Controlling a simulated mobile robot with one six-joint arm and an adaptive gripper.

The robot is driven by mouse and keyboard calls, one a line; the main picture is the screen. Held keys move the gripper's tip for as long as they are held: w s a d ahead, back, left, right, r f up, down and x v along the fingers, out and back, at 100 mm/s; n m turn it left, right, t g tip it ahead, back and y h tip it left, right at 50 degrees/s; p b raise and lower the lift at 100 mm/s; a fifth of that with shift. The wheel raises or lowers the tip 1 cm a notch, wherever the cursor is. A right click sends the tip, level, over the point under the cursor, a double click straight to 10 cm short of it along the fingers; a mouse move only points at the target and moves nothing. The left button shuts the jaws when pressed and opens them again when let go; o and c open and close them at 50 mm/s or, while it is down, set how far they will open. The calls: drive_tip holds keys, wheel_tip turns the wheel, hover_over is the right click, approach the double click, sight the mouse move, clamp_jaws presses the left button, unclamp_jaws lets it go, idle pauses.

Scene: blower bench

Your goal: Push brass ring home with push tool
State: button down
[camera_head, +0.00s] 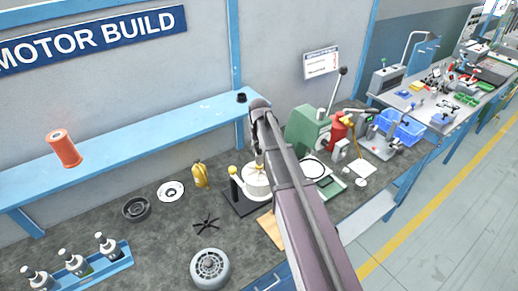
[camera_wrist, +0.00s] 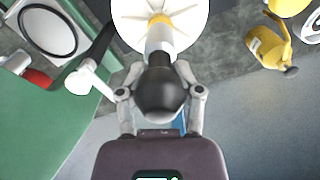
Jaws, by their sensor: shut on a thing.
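My gripper (camera_wrist: 160,73) is shut on the push tool, with one finger on each side of it. The push tool has a round black knob (camera_wrist: 160,95) and a pale grey shaft (camera_wrist: 160,42), and it points at the middle of a white round part (camera_wrist: 128,18). A brass-coloured ring (camera_wrist: 160,19) shows at the far end of the shaft; I cannot tell whether tool and ring touch. In the head view the white part (camera_head: 257,186) sits on a dark base (camera_head: 238,205), and my arm hides much of the gripper and tool.
A dark fan (camera_head: 206,224) and a grey slotted wheel (camera_head: 210,268) are in front. A green machine (camera_head: 305,128) stands at right. A blue shelf (camera_head: 130,137) runs above the bench.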

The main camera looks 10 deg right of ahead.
drive_tip(key=shift+f+b, duration=0.75)
drive_tip(key=shift+f, duration=0.05)
idle(1.0)
drive_tip(key=shift+r, duration=0.2)
idle(0.4)
drive_tip(key=shift+r+p, duration=3.35)
drive_tip(key=shift+p, duration=0.15)
drive_tip(key=shift+s+f, duration=0.1)
drive_tip(key=shift+f, duration=0.05)
